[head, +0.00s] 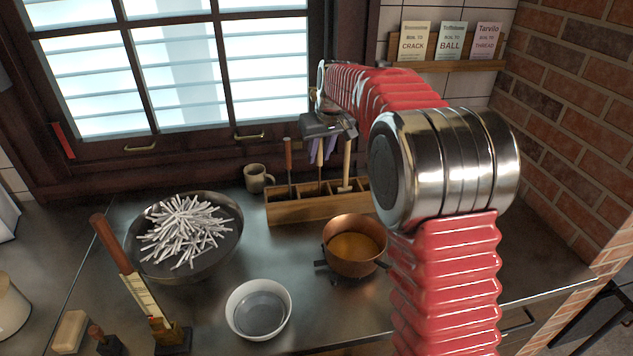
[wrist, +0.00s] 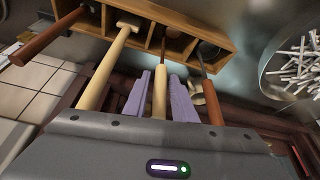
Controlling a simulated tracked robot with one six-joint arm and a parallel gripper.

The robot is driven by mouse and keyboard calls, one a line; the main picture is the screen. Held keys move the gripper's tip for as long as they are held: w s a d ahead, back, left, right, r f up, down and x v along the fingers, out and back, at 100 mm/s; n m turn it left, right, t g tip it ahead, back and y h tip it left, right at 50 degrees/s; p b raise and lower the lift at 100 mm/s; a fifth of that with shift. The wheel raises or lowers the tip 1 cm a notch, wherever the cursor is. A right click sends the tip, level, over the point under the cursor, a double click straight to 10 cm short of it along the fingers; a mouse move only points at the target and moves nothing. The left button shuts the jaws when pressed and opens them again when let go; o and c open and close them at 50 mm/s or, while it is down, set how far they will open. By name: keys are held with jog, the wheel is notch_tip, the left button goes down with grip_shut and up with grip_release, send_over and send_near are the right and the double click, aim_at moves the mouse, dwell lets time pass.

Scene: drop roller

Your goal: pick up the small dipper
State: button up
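A wooden rack (head: 322,209) on the worktop holds several upright long-handled tools. It also shows in the wrist view (wrist: 222,34). My gripper (head: 322,156) is above the rack, pointing down. Its two purple fingers (wrist: 159,76) are apart, one on each side of a slim pale wooden handle (wrist: 160,92), with narrow gaps visible. I cannot tell for certain whether this handle is the small dipper, because its lower end is hidden in the rack. A red-brown handle (wrist: 214,103) stands to its right and a pale T-ended tool (wrist: 110,62) to its left in the wrist view.
A mug (head: 256,178) stands left of the rack. A copper pot (head: 353,246) sits in front on a burner. A white bowl (head: 258,311) and a wide pan (head: 230,215) of white sticks are nearby. The window is behind.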

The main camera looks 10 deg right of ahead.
grip_shut()
notch_tip(320, 180, up, 10)
jog(key=shift+r, duration=0.1)
dwell(0.7)
dwell(0.5)
